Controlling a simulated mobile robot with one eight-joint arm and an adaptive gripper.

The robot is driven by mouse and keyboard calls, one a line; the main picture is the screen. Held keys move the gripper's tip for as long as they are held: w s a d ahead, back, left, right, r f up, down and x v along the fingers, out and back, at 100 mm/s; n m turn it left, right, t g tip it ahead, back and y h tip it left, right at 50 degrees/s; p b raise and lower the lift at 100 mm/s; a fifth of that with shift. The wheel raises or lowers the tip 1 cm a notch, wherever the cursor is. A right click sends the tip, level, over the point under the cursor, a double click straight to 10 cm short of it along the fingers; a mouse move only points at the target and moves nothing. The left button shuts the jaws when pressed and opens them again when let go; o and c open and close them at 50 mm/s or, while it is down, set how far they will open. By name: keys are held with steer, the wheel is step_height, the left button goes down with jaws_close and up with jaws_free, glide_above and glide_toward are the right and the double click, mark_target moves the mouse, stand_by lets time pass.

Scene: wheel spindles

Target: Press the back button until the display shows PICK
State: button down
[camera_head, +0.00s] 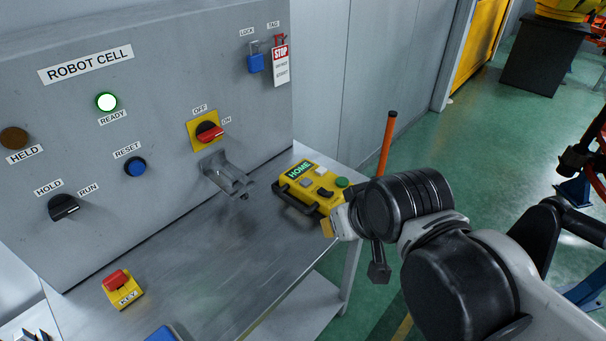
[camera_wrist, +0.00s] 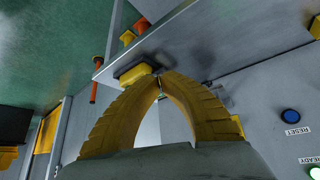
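My gripper (camera_head: 328,228) is close to the pendant's near right end in the head view; contact cannot be told. In the wrist view its yellow fingers (camera_wrist: 160,74) meet at the tips, empty, with a yellow block, likely the pendant (camera_wrist: 136,73), just behind them.
The ROBOT CELL panel (camera_head: 85,64) stands behind the shelf (camera_head: 185,270). A grey bracket (camera_head: 228,175) juts out left of the pendant. A yellow KEY switch (camera_head: 122,288) sits at the front left. An orange post (camera_head: 387,143) stands right of the shelf. The middle shelf is clear.

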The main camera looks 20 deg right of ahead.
steer(key=w+r+n+y+p, duration=0.1)
steer(key=w+r+n+p, duration=0.35)
steer(key=w, duration=0.85)
steer(key=n+t+p, duration=0.2)
steer(key=n+p, duration=0.2)
steer(key=n, duration=0.3)
glide_above(306, 179)
step_height(306, 179, down, 4)
steer(key=shift+f+m+y, duration=0.1)
steer(key=shift+m+y, duration=0.15)
steer(key=shift+y, duration=0.15)
step_height(306, 179, down, 9)
steer(key=b, duration=0.6)
steer(key=shift+b, duration=0.3)
steer(key=shift+f+b, duration=0.35)
steer(key=shift+b, duration=0.1)
